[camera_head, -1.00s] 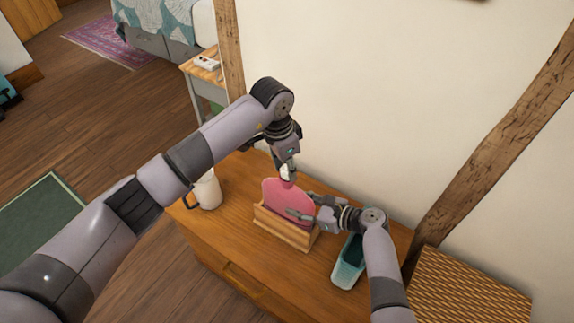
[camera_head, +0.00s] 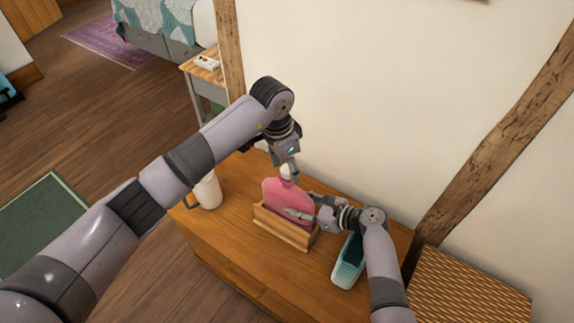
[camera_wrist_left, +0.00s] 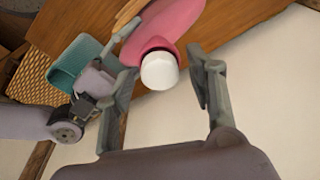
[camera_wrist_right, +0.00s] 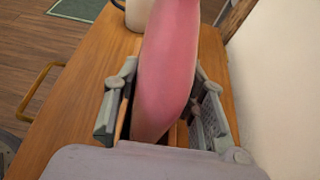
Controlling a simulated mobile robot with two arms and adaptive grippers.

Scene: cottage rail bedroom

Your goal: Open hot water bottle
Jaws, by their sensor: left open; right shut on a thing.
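The pink hot water bottle (camera_head: 284,198) stands upright in a wooden holder (camera_head: 283,228) on the dresser. Its white cap (camera_wrist_left: 159,71) is on the neck at the top. My left gripper (camera_head: 284,163) is open above the bottle. In the left wrist view its fingers (camera_wrist_left: 161,88) stand on either side of the cap, with a gap on the right. My right gripper (camera_head: 309,207) is shut on the bottle's body, one finger on each face. The right wrist view shows the pink body (camera_wrist_right: 167,75) between its fingers (camera_wrist_right: 162,110).
A white mug (camera_head: 207,190) stands on the dresser (camera_head: 222,235) left of the holder. A teal container (camera_head: 348,265) is to the right, close to my right arm. The wall (camera_head: 370,90) rises behind. A woven box (camera_head: 468,290) stands at the lower right.

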